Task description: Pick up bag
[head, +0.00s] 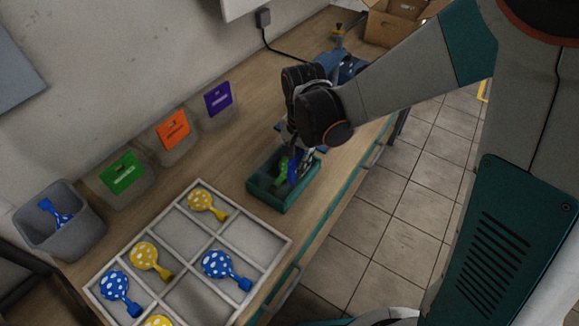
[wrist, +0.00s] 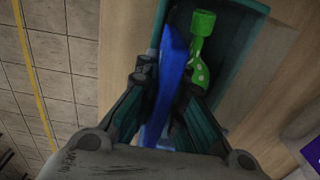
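A narrow blue thing (wrist: 172,62), seen nearly edge-on, runs between the fingers of my gripper (wrist: 166,92) in the wrist view. It looks like the blue part of the bag, with a pale, see-through area below it, but its full shape is hidden. The fingers lean inward and appear to press on it from both sides. In the head view my gripper (head: 303,150) points down over a teal tray (head: 285,203), with the blue thing (head: 293,170) below it. A green dotted balloon (wrist: 200,40) lies in the tray beside the blue thing.
A white divided tray (head: 243,266) holds several dotted blue and yellow balloons. Clear containers with green (head: 122,173), orange (head: 173,130) and purple (head: 218,99) labels stand along the wall. A grey bin (head: 72,235) holds a blue balloon. A cardboard box (head: 392,28) is at the far end.

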